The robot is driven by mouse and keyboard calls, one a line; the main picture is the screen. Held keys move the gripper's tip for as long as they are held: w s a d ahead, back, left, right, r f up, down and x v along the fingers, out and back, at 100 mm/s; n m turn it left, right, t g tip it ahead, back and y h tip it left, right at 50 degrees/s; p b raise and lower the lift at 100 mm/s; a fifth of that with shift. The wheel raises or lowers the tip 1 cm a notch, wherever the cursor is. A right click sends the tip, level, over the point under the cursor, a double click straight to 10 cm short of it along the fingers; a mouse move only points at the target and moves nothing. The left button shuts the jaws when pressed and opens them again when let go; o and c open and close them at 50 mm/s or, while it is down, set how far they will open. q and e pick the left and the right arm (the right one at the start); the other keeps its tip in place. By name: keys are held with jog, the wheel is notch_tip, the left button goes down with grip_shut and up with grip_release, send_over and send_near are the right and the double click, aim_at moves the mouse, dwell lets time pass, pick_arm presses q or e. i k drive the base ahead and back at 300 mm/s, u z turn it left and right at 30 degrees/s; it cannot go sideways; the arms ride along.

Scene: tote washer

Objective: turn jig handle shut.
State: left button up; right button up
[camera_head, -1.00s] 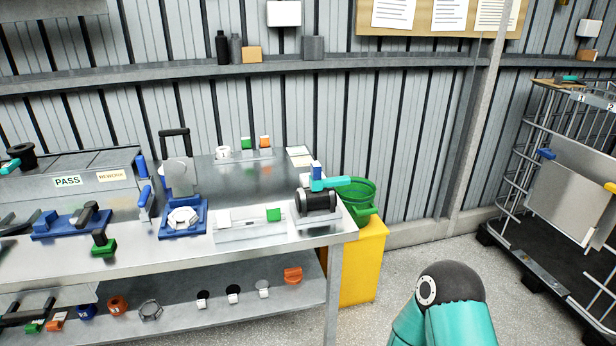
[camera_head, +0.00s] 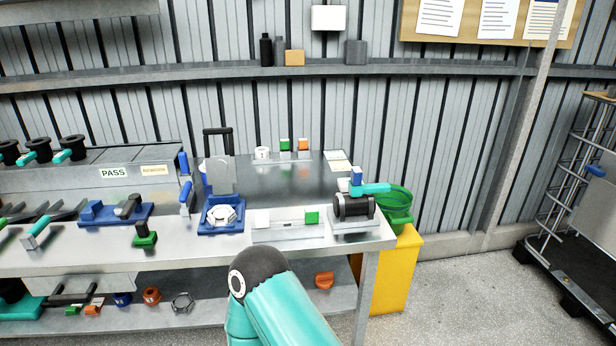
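On the right end of the steel bench, a black cylindrical body (camera_head: 353,207) sits in a grey stand (camera_head: 354,225). It has a blue upright stem (camera_head: 357,175) and a teal lever handle (camera_head: 376,188) pointing right. I take this to be the jig and its handle, but cannot be sure. Left of it, a blue fixture (camera_head: 221,226) holds a white hex part (camera_head: 222,216), with a grey plate (camera_head: 221,177) standing upright behind it. My teal arm, with a dark rounded joint, rises at the lower middle in front of the bench. Neither gripper shows.
A white block strip (camera_head: 288,231) with a green block lies between fixture and jig. A green basket (camera_head: 398,203) and yellow bin (camera_head: 401,268) stand beyond the bench's right end. Open floor (camera_head: 460,300) lies right, before a wire cart (camera_head: 590,200). A lower shelf (camera_head: 345,303) holds small parts.

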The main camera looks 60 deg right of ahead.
aim_at(354, 191)
jog(key=z, duration=0.65)
jog(key=i, duration=0.1)
jog(key=u, duration=0.95)
jog(key=k, duration=0.35)
jog(key=z, duration=0.8)
jog(key=k, duration=0.9)
jog(key=z, duration=1.15)
jog(key=i, duration=1.35)
jog(key=u, duration=0.5)
